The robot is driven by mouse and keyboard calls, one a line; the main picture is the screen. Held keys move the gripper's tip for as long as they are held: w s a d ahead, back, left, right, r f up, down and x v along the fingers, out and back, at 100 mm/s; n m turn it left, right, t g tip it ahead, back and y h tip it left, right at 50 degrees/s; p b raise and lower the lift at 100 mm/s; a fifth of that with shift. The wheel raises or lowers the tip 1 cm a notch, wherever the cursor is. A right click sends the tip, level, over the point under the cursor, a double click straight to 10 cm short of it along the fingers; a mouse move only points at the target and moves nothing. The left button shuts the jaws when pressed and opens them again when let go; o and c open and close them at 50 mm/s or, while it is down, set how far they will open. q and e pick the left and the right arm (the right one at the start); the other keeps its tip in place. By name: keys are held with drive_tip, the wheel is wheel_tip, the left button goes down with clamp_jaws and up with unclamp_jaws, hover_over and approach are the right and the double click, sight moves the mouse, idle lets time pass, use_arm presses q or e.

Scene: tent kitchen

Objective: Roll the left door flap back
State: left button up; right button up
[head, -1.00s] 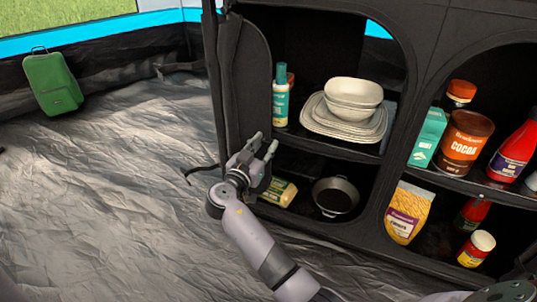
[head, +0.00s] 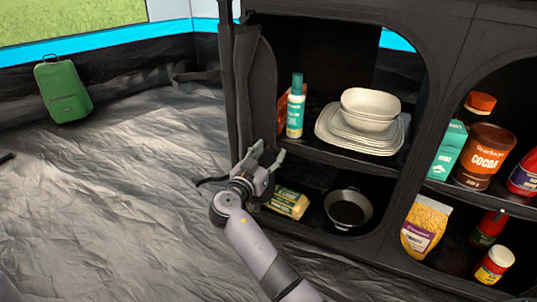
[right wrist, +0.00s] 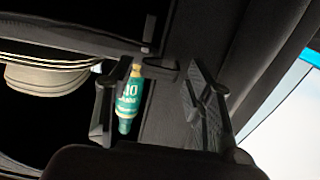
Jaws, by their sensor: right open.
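The left door flap (head: 258,95) is dark fabric hanging, bunched back, along the left side of the cupboard's left opening. My right gripper (head: 267,157) is open and empty at the flap's lower end; I cannot tell whether it touches the fabric. In the right wrist view my open gripper (right wrist: 150,85) has one finger on each side of a dark fabric strip (right wrist: 165,112), which I cannot clearly tell as flap or cupboard frame. My left gripper is not in view.
The cupboard shelves hold a teal bottle (head: 296,107), white dishes (head: 366,125), a pan (head: 347,208) and a yellow packet (head: 288,201). Food jars stand in the right compartment. A green suitcase (head: 63,90) stands at the back left. The grey floor (head: 110,200) is mostly clear.

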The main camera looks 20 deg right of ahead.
sight(273, 119)
drive_tip(key=shift+r, duration=0.2)
wheel_tip(273, 119, up, 10)
drive_tip(key=shift+f, duration=0.25)
idle(0.4)
